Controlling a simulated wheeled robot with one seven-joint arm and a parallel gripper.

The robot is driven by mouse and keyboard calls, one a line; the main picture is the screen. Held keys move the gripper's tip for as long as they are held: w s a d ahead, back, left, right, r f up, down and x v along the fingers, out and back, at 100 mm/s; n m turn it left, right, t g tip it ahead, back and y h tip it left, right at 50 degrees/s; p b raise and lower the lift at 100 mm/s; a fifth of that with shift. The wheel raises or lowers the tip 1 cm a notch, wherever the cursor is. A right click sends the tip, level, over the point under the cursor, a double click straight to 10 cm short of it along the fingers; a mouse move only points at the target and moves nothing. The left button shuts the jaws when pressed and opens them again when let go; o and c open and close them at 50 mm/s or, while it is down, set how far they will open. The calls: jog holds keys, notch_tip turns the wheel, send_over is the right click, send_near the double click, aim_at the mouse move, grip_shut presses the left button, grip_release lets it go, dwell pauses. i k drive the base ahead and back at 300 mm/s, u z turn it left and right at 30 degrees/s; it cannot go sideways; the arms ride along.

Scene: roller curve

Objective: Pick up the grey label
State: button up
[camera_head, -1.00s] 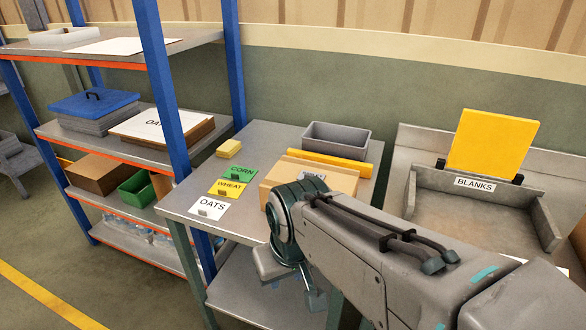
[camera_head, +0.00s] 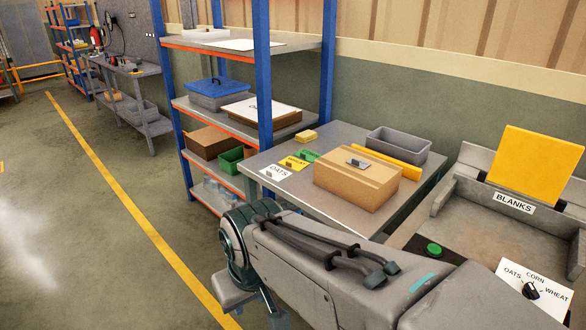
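A small grey label (camera_head: 358,163) with a clip-like tab lies on top of a closed cardboard box (camera_head: 352,190) on the grey table. Its print is too small to read. Three other labels lie at the table's left edge: white OATS (camera_head: 276,172), yellow WHEAT (camera_head: 294,163) and green CORN (camera_head: 308,156). My arm crosses the lower middle of the view, in front of the table. My gripper (camera_head: 270,305) is low at the arm's left end, away from the grey label. Its fingers are mostly hidden and blurred.
A grey bin (camera_head: 398,146) and a yellow bar (camera_head: 388,155) are behind the box. A blue-post shelf (camera_head: 265,70) stands left. At right are a BLANKS tray (camera_head: 500,232), a green button (camera_head: 433,250) and a selector dial (camera_head: 531,291). The left floor is clear.

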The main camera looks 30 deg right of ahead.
aim_at(360, 164)
jog(key=u, duration=0.45)
jog(key=k, duration=0.6)
jog(key=u, duration=0.2)
jog(key=i, duration=1.4)
jog(key=z, duration=1)
jog(key=i, duration=1.15)
jog(key=z, duration=1.7)
jog(key=i, duration=0.6)
jog(key=z, duration=0.6)
